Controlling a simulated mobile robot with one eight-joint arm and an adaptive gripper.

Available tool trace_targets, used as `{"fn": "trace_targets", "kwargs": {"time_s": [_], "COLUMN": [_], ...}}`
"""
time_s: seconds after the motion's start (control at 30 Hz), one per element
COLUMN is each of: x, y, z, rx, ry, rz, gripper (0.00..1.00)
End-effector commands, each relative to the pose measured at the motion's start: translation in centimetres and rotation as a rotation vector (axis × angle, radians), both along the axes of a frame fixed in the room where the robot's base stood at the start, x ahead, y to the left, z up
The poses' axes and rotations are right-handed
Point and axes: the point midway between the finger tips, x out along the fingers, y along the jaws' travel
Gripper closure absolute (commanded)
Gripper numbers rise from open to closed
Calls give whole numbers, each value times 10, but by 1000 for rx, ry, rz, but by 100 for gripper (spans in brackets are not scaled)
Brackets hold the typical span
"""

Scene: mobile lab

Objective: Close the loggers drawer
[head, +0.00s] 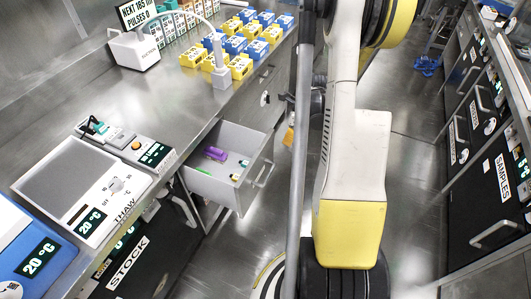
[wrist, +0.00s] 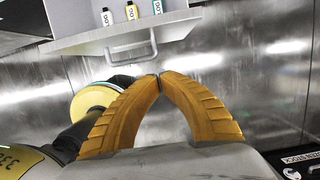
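A grey drawer (head: 254,180) stands pulled out from under the counter in the head view, with a bar handle (head: 265,172) on its front. A purple item (head: 215,153) and a few small items lie inside. In the wrist view a drawer front (wrist: 178,27) with a handle (wrist: 131,47) is at the top, and 3 small loggers (wrist: 131,12) marked LOG show above it. It looks like the same drawer. My gripper (wrist: 158,76) has its two orange fingertips together, with nothing between them. It appears below the handle in the picture, apart from it. In the head view my arm mostly hides the gripper.
The counter carries a thaw plate (head: 75,185), a blue device (head: 35,250) and several yellow and blue boxes (head: 241,67). A STOCK cabinet (head: 130,262) is below. A SAMPLES cabinet (head: 500,185) lines the right side. The aisle floor (head: 415,170) looks clear.

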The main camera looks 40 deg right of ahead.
Motion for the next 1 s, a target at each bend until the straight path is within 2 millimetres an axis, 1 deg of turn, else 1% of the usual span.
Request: {"fn": "trace_targets", "kwargs": {"time_s": [0.17,0.4,0.53,0.57,0.6,0.7,0.8,1.0], "x": [5,17,23,25,33,45,54,59], "y": [2,6,9,10,13,19,22,24], "z": [-23,-75,-100,-103,-100,-98,-97,-96], "rx": [1,0,0,-1,-1,0,0,0], "ry": [0,0,0,0,0,0,0,0], "rz": [-5,-3,-2,-1,0,-1,-1,-3], "gripper": [100,100,100,100,100,100,100,100]}}
